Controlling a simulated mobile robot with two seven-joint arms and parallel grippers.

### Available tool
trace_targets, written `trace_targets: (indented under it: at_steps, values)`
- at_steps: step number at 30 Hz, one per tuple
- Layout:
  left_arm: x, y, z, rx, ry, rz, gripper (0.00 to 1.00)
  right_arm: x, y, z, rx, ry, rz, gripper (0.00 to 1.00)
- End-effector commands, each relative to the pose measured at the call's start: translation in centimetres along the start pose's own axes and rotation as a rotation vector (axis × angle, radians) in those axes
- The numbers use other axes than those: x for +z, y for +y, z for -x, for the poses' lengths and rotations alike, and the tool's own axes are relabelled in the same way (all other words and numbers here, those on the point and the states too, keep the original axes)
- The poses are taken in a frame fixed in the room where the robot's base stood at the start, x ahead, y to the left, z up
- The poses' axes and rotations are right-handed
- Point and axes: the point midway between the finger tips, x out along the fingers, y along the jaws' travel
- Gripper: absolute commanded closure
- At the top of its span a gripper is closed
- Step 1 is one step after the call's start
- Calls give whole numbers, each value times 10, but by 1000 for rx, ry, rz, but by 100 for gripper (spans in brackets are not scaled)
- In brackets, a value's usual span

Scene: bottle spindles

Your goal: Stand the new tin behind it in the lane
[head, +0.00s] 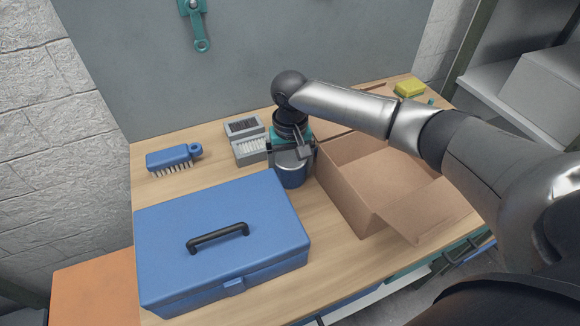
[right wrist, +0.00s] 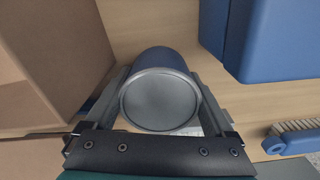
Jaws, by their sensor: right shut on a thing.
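A blue tin (head: 291,176) with a grey metal lid is on or just above the wooden table, between the blue toolbox and the cardboard box. My right gripper (head: 291,153) is shut on it from above, and it partly hides the tin. In the right wrist view the tin (right wrist: 160,97) sits between the two fingers of the right gripper (right wrist: 160,105), its round lid facing the camera. I cannot tell whether its base touches the table. I do not make out a lane or a second tin. My left gripper is not in view.
A blue toolbox (head: 215,235) with a black handle stands front left. An open cardboard box (head: 370,185) is close on the right. A yellow sponge (head: 409,88) is at the back right.

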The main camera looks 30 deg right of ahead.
Motion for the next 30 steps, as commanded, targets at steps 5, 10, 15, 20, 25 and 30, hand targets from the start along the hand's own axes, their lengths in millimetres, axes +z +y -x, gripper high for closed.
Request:
trace_targets:
  at_steps: [5, 10, 15, 20, 25, 30]
  values:
    - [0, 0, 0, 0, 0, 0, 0, 0, 0, 0, 0, 0, 0, 73]
    - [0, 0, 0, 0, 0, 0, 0, -1, 0, 1, -1, 2, 0, 88]
    - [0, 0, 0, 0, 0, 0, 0, -1, 0, 2, -1, 2, 0, 88]
    - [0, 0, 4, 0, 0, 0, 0, -1, -1, 13, -2, 3, 1, 88]
    - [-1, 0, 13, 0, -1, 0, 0, -2, -1, 50, -3, 6, 1, 88]
    - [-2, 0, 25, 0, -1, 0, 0, -2, 0, 100, -4, 7, 0, 88]
